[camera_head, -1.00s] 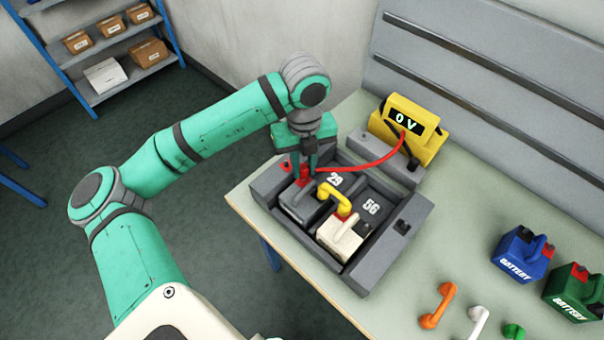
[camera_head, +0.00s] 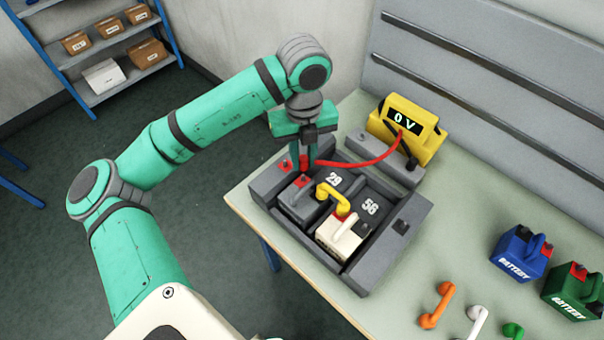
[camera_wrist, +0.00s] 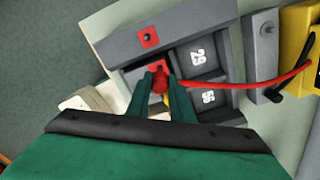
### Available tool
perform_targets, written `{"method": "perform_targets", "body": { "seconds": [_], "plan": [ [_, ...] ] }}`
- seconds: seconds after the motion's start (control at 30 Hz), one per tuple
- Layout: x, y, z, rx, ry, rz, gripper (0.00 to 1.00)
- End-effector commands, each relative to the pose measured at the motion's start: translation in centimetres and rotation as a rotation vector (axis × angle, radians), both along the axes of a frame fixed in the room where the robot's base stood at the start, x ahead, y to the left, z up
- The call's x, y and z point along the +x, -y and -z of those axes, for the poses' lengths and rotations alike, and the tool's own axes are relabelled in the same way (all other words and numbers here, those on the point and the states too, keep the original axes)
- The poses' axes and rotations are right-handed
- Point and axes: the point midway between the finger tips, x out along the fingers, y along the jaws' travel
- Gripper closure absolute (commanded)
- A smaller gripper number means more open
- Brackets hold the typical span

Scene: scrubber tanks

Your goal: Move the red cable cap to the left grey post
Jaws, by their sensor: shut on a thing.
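My gripper (camera_head: 304,166) is shut on the red cable cap (camera_head: 305,163), just above the grey battery (camera_head: 300,205) in the tray. The cap also shows between the fingertips in the wrist view (camera_wrist: 160,84). A red cable (camera_head: 365,163) runs from it to the yellow meter (camera_head: 425,128), which reads 0 V. The left grey post (camera_head: 284,163) stands on a red square on the tray's left block, bare, left of my gripper. It is clear in the wrist view (camera_wrist: 149,38).
The dark tray (camera_head: 372,280) also holds a cream battery (camera_head: 338,238), and a yellow link (camera_head: 331,194) bridges the two batteries. Another grey post (camera_head: 402,227) is on the tray's right block.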

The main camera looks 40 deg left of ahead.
Motion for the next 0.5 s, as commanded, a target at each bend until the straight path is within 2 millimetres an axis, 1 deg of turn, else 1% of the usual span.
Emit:
{"method": "perform_targets", "body": {
  "seconds": [0.17, 0.5],
  "plan": [
    [0.02, 0.05, -0.31, 0.000, 0.000, 0.001, 1.00],
    [0.21, 0.37, -0.27, -0.002, 0.001, 0.007, 1.00]
  ]
}}
